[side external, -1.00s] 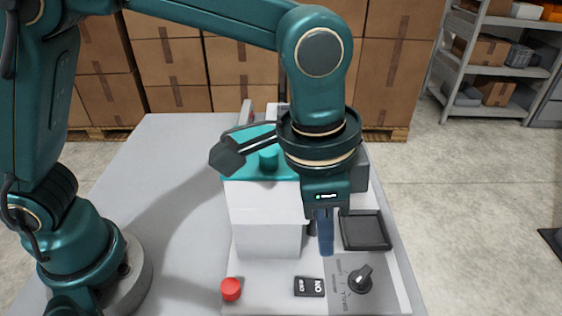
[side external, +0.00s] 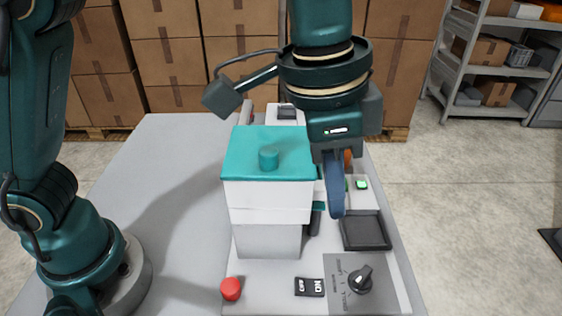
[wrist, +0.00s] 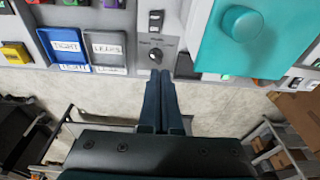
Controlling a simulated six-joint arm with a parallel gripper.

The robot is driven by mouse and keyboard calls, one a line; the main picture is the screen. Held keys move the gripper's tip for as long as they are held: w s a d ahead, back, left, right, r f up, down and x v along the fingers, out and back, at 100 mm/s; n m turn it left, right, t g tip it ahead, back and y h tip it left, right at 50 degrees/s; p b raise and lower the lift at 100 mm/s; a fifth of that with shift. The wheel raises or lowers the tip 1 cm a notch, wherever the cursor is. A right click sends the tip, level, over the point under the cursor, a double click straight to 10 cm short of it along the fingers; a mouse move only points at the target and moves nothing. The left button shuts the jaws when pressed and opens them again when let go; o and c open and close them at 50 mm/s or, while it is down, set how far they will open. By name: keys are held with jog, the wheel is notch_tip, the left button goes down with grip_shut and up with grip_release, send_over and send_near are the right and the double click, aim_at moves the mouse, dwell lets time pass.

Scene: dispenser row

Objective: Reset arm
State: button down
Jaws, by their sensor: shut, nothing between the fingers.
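My gripper (side external: 337,212) is shut and empty, its blue fingers pointing down above the dispenser panel in the side external view. In the wrist view its fingers (wrist: 160,75) lie together, with floor behind most of their length. The white dispenser box with a teal lid (side external: 250,150) stands to the left of the fingers. The teal lid and its round knob also show in the wrist view (wrist: 242,22). My gripper hides part of the panel behind it.
The panel carries a red button (side external: 231,289), a black rocker switch (side external: 309,287), a dark rotary knob (side external: 360,280) and a black square tray (side external: 366,231). In the wrist view, a blue bin labelled TIGHT (wrist: 67,47) sits beside a grey bin (wrist: 106,48). The grey table (side external: 160,200) is clear at left.

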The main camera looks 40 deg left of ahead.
jog(key=a+r+t, duration=0.1)
jog(key=a, duration=0.1)
jog(key=w+a+r+n, duration=0.1)
jog(key=a, duration=0.1)
jog(key=w+a+r+t, duration=0.1)
jog(key=a+r, duration=0.1)
jog(key=shift+a+t, duration=0.25)
jog(key=shift+t, duration=0.05)
jog(key=s+a+n, duration=0.1)
jog(key=a, duration=0.2)
jog(key=s+a+n+t, duration=0.1)
jog(key=a, duration=0.2)
jog(key=s+a+r+n+t, duration=0.1)
jog(key=a, duration=0.2)
jog(key=shift+a+n+y, duration=0.15)
jog(key=shift+n+y, duration=0.15)
jog(key=s+a+f+n, duration=0.3)
jog(key=s+f+n, duration=0.1)
jog(key=s+f, duration=0.3)
jog(key=shift+s+a+g+y, duration=0.25)
jog(key=shift+a+g+y, duration=0.05)
